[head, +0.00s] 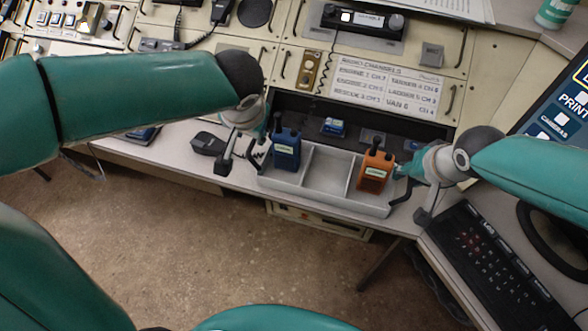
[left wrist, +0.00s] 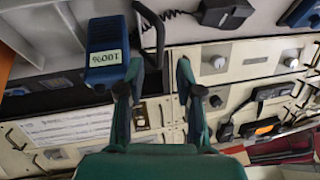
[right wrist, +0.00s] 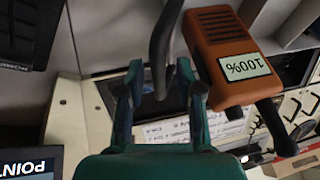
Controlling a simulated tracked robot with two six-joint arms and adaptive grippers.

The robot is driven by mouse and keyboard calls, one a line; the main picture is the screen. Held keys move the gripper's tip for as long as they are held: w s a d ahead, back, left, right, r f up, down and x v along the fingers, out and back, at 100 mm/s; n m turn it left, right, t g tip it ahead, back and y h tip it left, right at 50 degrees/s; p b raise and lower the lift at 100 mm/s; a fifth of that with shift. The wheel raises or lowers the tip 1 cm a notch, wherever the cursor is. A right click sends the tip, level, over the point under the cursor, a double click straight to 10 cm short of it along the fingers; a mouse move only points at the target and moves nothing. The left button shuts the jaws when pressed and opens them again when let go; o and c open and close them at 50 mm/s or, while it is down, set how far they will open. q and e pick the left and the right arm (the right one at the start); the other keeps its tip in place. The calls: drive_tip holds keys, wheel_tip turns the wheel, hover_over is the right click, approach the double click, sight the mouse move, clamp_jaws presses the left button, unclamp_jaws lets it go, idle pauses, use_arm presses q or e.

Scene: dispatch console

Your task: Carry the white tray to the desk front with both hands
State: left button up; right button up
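The white tray (head: 325,183) sits at the desk front with several compartments. A blue radio (head: 286,150) stands in its left part and an orange radio (head: 375,170) in its right part. Both radios show in the wrist views, the blue one (left wrist: 105,50) at left, the orange one (right wrist: 228,60) at right. My left gripper (left wrist: 159,68) is open at the tray's left end, a dark handle (left wrist: 150,30) showing between its fingertips. My right gripper (right wrist: 160,70) is open at the right end, with a dark handle (right wrist: 164,40) between its fingertips. Contact with the handles cannot be told.
Behind the tray is a dark recess with a small blue item (head: 333,126). The console panel (head: 390,85) rises beyond. A black keyboard-like unit (head: 485,255) is at right. A black object (head: 207,143) lies left of the tray. Open floor (head: 190,240) lies before the desk.

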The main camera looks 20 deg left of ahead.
drive_tip(key=shift+r, duration=0.15)
use_arm(q)
drive_tip(key=v, duration=0.4)
use_arm(e)
drive_tip(key=v, duration=1.1)
drive_tip(key=shift+s+r, duration=0.15)
drive_tip(key=shift+r, duration=0.1)
drive_tip(key=shift+d, duration=0.1)
